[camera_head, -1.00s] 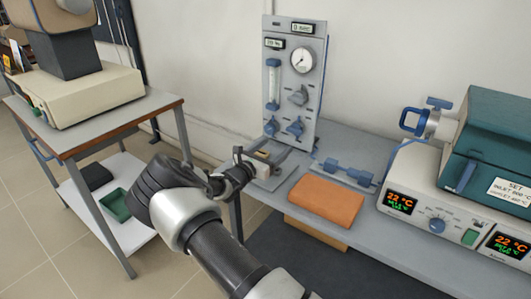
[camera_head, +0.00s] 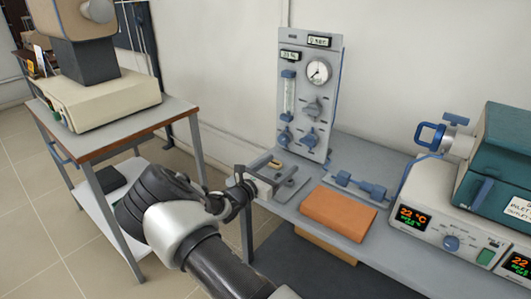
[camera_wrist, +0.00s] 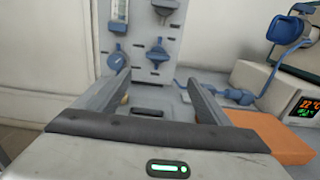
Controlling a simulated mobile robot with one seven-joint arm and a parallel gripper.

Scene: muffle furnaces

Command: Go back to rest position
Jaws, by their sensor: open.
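My gripper (camera_head: 276,171) is at the middle of the head view, above the left end of the grey bench (camera_head: 346,156), in front of the gas panel (camera_head: 306,100). In the wrist view my gripper (camera_wrist: 155,92) shows two dark fingers spread apart, with nothing between them. Beyond the fingers, the lower blue knobs of the gas panel (camera_wrist: 138,35) show. An orange block (camera_head: 338,212) lies on the bench to the right of my gripper.
The furnace unit (camera_head: 447,215) with a teal body stands at the right, its display reading 22 °C. A blue valve fitting (camera_head: 358,186) lies behind the orange block. At the left is a table (camera_head: 135,127) with a beige instrument (camera_head: 100,98). Tiled floor lies between.

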